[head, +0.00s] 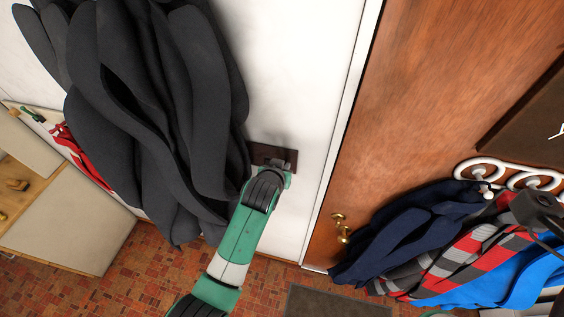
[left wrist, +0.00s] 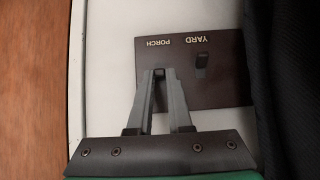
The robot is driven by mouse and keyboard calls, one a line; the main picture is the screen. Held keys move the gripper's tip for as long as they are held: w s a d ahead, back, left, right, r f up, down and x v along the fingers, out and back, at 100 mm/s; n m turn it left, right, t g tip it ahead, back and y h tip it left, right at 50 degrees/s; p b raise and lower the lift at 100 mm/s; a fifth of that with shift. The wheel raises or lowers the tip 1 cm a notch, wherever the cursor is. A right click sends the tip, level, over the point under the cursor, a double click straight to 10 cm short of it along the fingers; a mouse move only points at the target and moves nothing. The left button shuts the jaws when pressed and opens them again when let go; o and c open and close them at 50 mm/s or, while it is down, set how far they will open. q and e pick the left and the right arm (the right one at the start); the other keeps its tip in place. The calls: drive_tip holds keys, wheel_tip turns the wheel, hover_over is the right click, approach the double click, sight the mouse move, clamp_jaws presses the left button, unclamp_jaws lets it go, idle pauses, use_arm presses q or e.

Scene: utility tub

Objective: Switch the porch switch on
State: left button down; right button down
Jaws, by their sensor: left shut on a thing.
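A dark brown switch plate (head: 262,153) is on the white wall, left of the wooden door. In the left wrist view the plate (left wrist: 215,90) carries two labels, PORCH and YARD, upside down. The yard switch (left wrist: 202,62) is a small dark lever. My left gripper (head: 276,172) is at the plate. In the left wrist view its fingertips (left wrist: 160,74) meet just by the PORCH label, shut on the porch switch (left wrist: 159,72), which the fingers mostly hide. I cannot tell which way that lever points. My right gripper is not clearly in view.
Dark grey coats (head: 150,110) hang close to the left of the plate. A wooden door (head: 420,90) with a brass knob (head: 343,235) is to the right. Several garments (head: 410,240) hang from white hooks (head: 482,170). A doormat (head: 335,302) lies on the red tiled floor.

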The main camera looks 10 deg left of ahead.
use_arm(q)
drive_tip(key=shift+w+r+g, duration=0.3)
drive_tip(key=shift+g, duration=0.7)
drive_tip(key=shift+r, duration=0.15)
drive_tip(key=c, duration=0.8)
unclamp_jaws()
drive_tip(key=shift+c, duration=0.2)
